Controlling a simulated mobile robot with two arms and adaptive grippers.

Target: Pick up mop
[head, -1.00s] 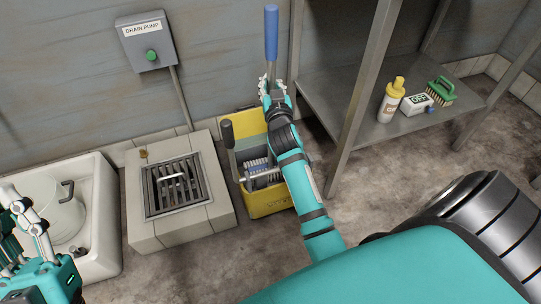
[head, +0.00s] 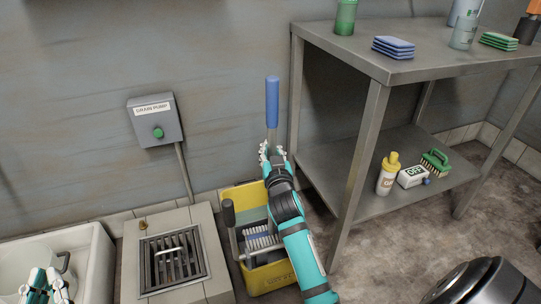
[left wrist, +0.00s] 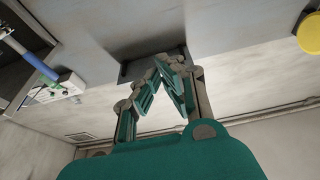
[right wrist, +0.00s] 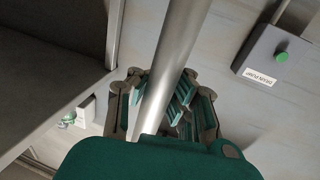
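The mop stands upright with its blue-gripped handle (head: 272,100) on top and a metal pole below. Its lower part goes down into the yellow bucket (head: 270,281), where my arm partly hides it. My right gripper (head: 272,152) is around the pole just below the blue grip. In the right wrist view the pole (right wrist: 178,50) runs between the fingers, which appear closed on it. My left gripper (head: 47,283) is at the lower left of the head view, over the sink. In the left wrist view its fingertips (left wrist: 160,65) come together with nothing between them.
A metal shelf (head: 345,50) stands close to the right of the mop, holding sponges and bottles. A cleaner bottle (head: 387,177) and brush are on its lower level. The drain grate (head: 173,258) and white sink (head: 95,262) lie left. The drain pump box (head: 155,120) is on the wall.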

